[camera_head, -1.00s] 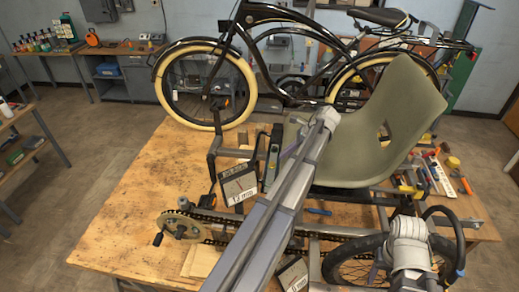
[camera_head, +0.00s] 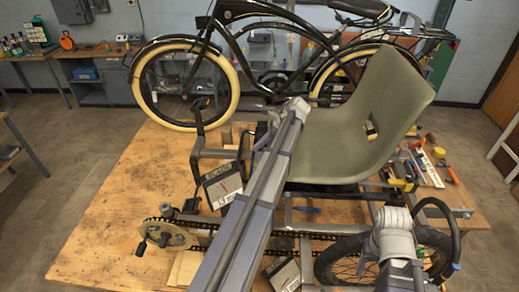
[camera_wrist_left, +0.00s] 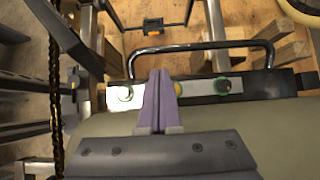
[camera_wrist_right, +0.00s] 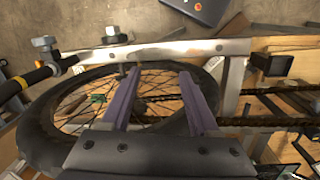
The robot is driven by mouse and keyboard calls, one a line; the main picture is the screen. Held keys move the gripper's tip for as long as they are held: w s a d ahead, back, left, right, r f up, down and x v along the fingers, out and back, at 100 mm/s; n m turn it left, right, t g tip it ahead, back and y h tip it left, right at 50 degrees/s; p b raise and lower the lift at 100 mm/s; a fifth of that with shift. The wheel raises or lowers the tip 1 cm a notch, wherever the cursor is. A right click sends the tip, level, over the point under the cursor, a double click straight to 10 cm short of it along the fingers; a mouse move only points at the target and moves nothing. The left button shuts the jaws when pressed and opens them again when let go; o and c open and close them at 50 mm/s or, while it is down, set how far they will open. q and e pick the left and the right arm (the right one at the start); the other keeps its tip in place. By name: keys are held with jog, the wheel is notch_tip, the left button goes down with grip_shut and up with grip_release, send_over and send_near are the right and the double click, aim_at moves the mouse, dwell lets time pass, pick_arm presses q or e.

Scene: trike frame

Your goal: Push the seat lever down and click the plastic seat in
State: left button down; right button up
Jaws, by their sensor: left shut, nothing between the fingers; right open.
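The olive-green plastic seat (camera_head: 345,130) stands upright on the trike frame in the head view; its edge fills the lower left wrist view (camera_wrist_left: 270,120). A black bent-bar lever (camera_wrist_left: 205,46) runs along the seat's front edge in the left wrist view. My left gripper (camera_wrist_left: 160,76) is shut and empty, its fingertips over the metal strip beside the lever; I cannot tell whether they touch. In the head view my left arm hides the lever's area. My right gripper (camera_wrist_right: 160,76) is open and empty above the trike's wheel (camera_wrist_right: 70,115).
The trike frame stands on a wooden workbench (camera_head: 110,200). A chain and chainring (camera_head: 165,236) lie at the front left. Boxes (camera_head: 221,185) and tools (camera_head: 425,165) lie around the frame. A black bicycle (camera_head: 280,50) stands behind. The bench's left side is clear.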

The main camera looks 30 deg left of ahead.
aim_at(237, 163)
notch_tip(237, 163, down, 7)
jog(key=b, duration=0.6)
jog(key=shift+f+b, duration=0.5)
jog(key=shift+f, duration=0.1)
pick_arm(q)
jog(key=x, duration=1)
jog(key=shift+a+f, duration=0.1)
jog(key=shift+f, duration=0.05)
